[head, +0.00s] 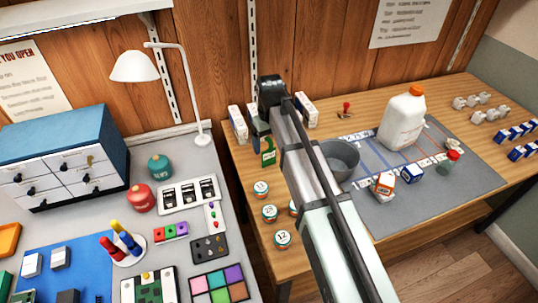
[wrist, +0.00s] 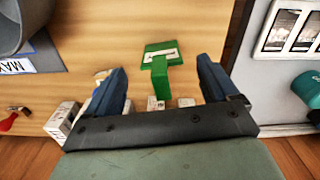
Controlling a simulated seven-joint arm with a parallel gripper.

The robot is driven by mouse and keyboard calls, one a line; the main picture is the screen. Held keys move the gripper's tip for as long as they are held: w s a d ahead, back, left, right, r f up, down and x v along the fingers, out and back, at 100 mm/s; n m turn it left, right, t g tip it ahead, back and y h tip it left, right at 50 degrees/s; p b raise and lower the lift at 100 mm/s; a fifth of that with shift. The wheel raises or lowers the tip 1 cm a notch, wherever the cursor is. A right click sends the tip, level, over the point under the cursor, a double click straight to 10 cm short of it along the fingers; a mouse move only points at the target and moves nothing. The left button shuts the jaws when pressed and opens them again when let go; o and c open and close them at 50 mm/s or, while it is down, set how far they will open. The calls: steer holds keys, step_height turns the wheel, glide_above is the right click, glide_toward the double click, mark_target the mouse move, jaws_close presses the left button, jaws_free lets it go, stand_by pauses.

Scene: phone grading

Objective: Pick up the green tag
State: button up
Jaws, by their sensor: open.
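The green tag (wrist: 160,68) shows in the wrist view as a broad green head with a white mark and a narrower green stem. It is at the wooden table, and a green piece with a white mark also shows in the head view (head: 268,152), below my gripper (head: 268,105). In the wrist view my gripper (wrist: 161,66) is open, with one blue finger on each side of the tag and visible gaps to both. Nothing is held. The fingertips are hard to make out in the head view. How far the fingers are above the tag is unclear.
White boxes (head: 238,123) stand near the tag at the back edge. A grey pot (head: 340,158), a white jug (head: 403,118) and several small jars (head: 270,213) share the wooden table (head: 245,190). The white bench at left holds a lamp (head: 135,66) and drawers (head: 58,160).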

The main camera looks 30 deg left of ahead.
mark_target(269, 150)
step_height(269, 150, down, 4)
steer(key=shift+a+f, duration=0.1)
steer(key=shift+f, duration=0.05)
steer(key=c, duration=1.1)
